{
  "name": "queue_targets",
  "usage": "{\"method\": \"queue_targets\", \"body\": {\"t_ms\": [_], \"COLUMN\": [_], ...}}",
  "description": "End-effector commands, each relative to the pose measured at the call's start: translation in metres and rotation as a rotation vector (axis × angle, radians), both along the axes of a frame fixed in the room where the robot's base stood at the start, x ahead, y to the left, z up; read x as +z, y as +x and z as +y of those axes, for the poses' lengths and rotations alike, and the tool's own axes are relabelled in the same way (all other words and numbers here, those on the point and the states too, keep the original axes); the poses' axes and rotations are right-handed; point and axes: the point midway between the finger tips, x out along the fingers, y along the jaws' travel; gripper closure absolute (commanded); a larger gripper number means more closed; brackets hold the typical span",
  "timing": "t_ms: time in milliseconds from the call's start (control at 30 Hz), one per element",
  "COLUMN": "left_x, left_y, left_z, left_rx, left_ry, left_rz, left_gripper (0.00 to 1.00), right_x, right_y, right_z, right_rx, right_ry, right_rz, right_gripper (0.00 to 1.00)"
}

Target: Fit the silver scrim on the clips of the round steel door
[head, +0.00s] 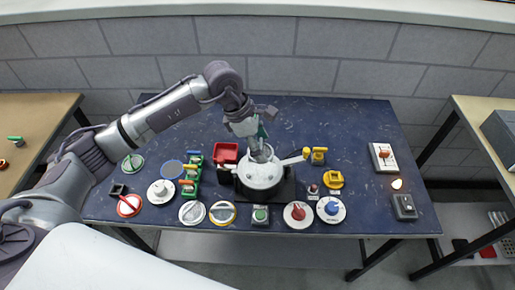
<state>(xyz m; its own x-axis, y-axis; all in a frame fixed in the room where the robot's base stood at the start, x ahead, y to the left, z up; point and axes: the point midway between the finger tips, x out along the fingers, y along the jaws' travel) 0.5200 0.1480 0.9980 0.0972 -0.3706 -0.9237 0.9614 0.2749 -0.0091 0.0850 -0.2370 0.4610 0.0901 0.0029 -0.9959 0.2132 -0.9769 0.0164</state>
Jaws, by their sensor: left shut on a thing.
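The round steel door (261,177) is a pale, silvery round piece on a dark base in the middle of the blue table. A handle with a yellow end sticks out at its right. My left gripper (262,147) points down right over the door's back part. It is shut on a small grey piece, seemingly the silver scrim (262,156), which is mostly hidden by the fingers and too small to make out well. I cannot tell whether this piece touches the door. The clips are too small to tell. My right gripper is not in view.
A red tray (225,153) and a green rack (192,176) stand just left of the door. Several round discs and knobs line the front of the blue table (330,120). A grey switch box (404,207) stands at right. The table's back right is clear.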

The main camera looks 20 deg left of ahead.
Motion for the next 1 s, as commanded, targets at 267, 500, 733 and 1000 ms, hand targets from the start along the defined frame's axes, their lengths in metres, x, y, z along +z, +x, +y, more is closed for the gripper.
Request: {"method": "queue_targets", "body": {"t_ms": [267,500,733,1000], "left_x": [-0.020,-0.044,-0.050,-0.049], "left_y": [-0.001,-0.001,0.000,0.000], "left_z": [0.000,0.000,0.000,0.000], "left_rx": [0.001,0.000,-0.001,-0.001], "left_ry": [0.000,0.000,0.001,0.001], "left_rz": [0.003,0.002,0.000,0.001], "left_gripper": [0.64,0.64,0.64,0.64], "right_x": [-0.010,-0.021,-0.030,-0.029], "right_y": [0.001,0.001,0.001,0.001], "right_z": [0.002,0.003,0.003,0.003], "right_rx": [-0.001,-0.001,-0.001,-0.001], "right_ry": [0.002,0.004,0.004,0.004], "right_rz": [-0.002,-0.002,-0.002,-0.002], "right_gripper": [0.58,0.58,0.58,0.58]}}
